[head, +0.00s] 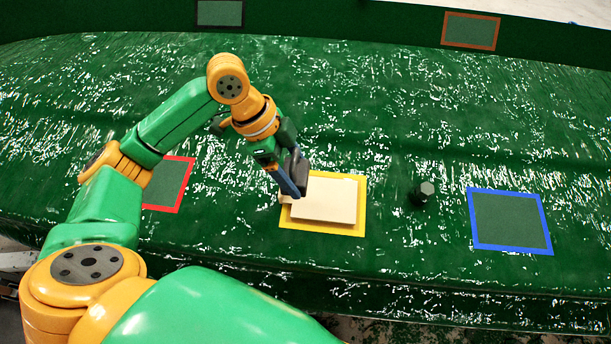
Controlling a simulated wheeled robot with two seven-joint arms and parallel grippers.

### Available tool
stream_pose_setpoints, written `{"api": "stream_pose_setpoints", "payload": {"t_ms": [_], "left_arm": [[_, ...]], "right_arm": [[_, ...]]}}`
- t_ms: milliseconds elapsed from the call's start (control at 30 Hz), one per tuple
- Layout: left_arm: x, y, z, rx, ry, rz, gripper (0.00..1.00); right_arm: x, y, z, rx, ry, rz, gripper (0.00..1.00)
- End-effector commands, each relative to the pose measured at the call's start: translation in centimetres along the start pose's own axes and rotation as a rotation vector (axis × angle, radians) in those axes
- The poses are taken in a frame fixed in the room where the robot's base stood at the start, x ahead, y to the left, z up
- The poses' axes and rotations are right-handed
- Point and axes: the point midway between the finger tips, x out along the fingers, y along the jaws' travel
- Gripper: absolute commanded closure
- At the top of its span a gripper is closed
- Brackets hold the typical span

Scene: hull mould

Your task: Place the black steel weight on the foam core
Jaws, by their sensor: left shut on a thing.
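The foam core (331,205) is a flat cream slab lying inside a yellow square outline on the green mould surface, a little right of the picture's middle. My left gripper (291,178) is over the slab's upper left corner, pointing down. It is shut on a dark block, which looks like the black steel weight (301,167). The gripper hides part of the block and the slab's corner. I cannot tell whether the block touches the slab. My right gripper is not in view.
A dark knob with a grey hexagonal top (426,189) stands right of the yellow outline. A blue outline (511,248) is farther right, and a red outline (190,172) lies left, partly behind my arm. Black and brown outlines are on the far wall. The surface between is mostly clear.

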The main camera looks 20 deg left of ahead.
Motion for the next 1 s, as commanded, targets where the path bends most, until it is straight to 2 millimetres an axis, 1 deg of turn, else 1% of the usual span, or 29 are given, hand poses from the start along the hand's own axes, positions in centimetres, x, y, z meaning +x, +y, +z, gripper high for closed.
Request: {"api": "stream_pose_setpoints", "payload": {"t_ms": [33,100,233,300,433,900,933,967,1000], "left_arm": [[0.8,-0.3,-0.3,0.0,0.002,0.002,1.0],[1.7,-0.7,-0.5,0.0,0.004,0.0,1.0],[3.1,-1.3,-0.8,0.0,0.002,-0.001,1.0],[4.2,-1.3,-0.3,-0.002,-0.001,0.001,1.0],[5.7,-1.3,0.4,0.0,0.0,-0.001,1.0],[6.4,-1.3,0.7,0.002,0.002,-0.004,1.0],[6.5,-1.3,0.8,0.001,-0.001,-0.002,0.11],[6.5,-1.3,0.8,0.001,-0.001,-0.002,0.03],[6.5,-1.3,0.8,0.001,-0.001,-0.002,0.0]], "right_arm": [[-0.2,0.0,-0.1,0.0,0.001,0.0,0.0],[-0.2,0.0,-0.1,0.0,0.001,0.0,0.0],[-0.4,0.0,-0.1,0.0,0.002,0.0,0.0],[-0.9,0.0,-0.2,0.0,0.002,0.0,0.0],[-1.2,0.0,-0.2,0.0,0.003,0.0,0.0],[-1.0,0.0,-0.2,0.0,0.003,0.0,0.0],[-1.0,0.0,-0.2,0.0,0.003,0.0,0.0],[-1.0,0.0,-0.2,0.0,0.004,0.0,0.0],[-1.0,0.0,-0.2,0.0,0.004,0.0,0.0]]}}
